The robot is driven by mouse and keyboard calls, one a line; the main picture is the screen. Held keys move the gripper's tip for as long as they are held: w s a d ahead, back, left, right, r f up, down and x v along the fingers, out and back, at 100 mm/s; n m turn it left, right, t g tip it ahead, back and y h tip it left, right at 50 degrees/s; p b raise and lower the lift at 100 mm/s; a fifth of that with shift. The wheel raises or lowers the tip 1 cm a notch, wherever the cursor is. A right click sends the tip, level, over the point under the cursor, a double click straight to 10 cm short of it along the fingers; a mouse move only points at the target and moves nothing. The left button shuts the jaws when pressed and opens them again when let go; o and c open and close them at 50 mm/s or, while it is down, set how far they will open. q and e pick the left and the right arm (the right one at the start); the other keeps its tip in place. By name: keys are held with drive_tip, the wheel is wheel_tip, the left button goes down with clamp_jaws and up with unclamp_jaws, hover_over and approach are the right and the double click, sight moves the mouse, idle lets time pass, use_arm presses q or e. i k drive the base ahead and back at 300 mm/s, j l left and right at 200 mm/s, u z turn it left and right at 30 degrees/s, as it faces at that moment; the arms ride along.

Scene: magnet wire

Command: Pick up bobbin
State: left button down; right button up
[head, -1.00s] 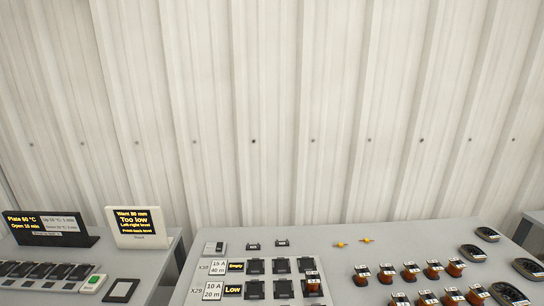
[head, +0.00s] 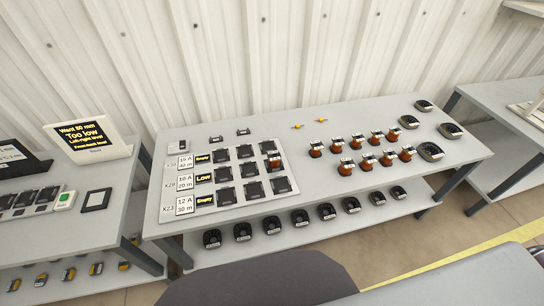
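Several copper-coloured bobbins with dark flanges and white labels, such as this bobbin (head: 347,169), stand upright in two rows on the grey table (head: 300,196), right of its middle. One more bobbin (head: 273,161) stands in the right column of the light board (head: 236,205) at the table's left. The other dark holders (head: 249,170) on the board look empty of bobbins. Small displays beside the rows read "Empty", "LOW" and "Empty". Neither of my grippers is in view.
Larger dark spools (head: 431,152) lie at the table's right end. Black round spools (head: 300,216) line the lower shelf. Two small yellow-orange items (head: 297,126) lie at the back. A left table holds a "Too low" sign (head: 89,138). The table's front middle is clear.

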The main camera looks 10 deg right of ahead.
sight(374, 141)
drive_tip(key=z, duration=1.4)
drive_tip(key=i+l+u, duration=0.3)
drive_tip(key=l+u, duration=0.15)
drive_tip(key=i+l+u, duration=0.15)
drive_tip(key=l+u, duration=0.25)
drive_tip(key=l, duration=0.3)
drive_tip(key=i+l+u, duration=0.1)
drive_tip(key=l+u, duration=0.35)
drive_tip(key=l, duration=0.2)
drive_tip(key=l+u, duration=0.4)
drive_tip(key=l, duration=0.3)
